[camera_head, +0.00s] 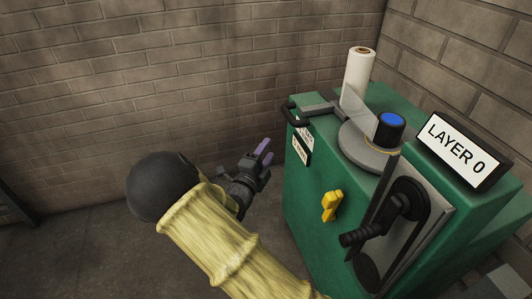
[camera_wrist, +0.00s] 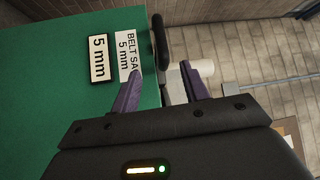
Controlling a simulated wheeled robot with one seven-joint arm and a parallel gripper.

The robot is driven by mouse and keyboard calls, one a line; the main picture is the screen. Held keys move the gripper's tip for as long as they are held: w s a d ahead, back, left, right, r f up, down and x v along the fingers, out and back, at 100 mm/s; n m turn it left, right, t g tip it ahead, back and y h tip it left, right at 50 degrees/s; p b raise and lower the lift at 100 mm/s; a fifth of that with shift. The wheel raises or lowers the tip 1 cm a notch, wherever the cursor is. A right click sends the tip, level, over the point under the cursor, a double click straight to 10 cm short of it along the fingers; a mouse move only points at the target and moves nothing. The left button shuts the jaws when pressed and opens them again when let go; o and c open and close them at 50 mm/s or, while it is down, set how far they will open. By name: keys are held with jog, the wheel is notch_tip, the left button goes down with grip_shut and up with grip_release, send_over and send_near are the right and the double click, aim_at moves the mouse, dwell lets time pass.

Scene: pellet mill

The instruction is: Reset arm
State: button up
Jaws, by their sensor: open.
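My gripper (camera_head: 262,153) is open and empty, held in the air to the left of the green machine (camera_head: 305,215). Its purple fingers also show in the wrist view (camera_wrist: 165,88), apart from each other with nothing between them in their grasp. My arm in its yellow sleeve reaches up from the bottom of the head view. The wrist view shows the green machine (camera_wrist: 40,60) on the left, with a "5 mm" label (camera_wrist: 100,58) and a label reading "BELT SA… 5 mm" (camera_wrist: 129,55).
On the machine are a black handle (camera_head: 289,112), a white roll (camera_head: 358,72), a blue-topped knob (camera_head: 390,125), a "LAYER 0" sign (camera_head: 457,148), a yellow knob (camera_head: 331,205) and a black crank (camera_head: 385,225). Brick walls stand behind. Free floor (camera_head: 90,250) lies to the left.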

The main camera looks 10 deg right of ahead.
jog(key=shift+w, duration=0.1)
jog(key=s+d+f+n+g+y, duration=0.3)
jog(key=d+f+n+g+y, duration=0.15)
jog(key=n+g+y, duration=0.2)
jog(key=s+d+r+n+g+y, duration=0.1)
jog(key=s+n+g+y, duration=0.15)
jog(key=s+n, duration=0.65)
jog(key=s+d+r+n+g+y, duration=0.2)
jog(key=s+n+g, duration=0.2)
jog(key=s+n, duration=0.55)
notch_tip(320, 180, up, 28)
jog(key=s+m+p, duration=0.2)
jog(key=p, duration=2.6)
jog(key=shift+s+r+g+p, duration=0.15)
jog(key=shift+s+g+p, duration=0.25)
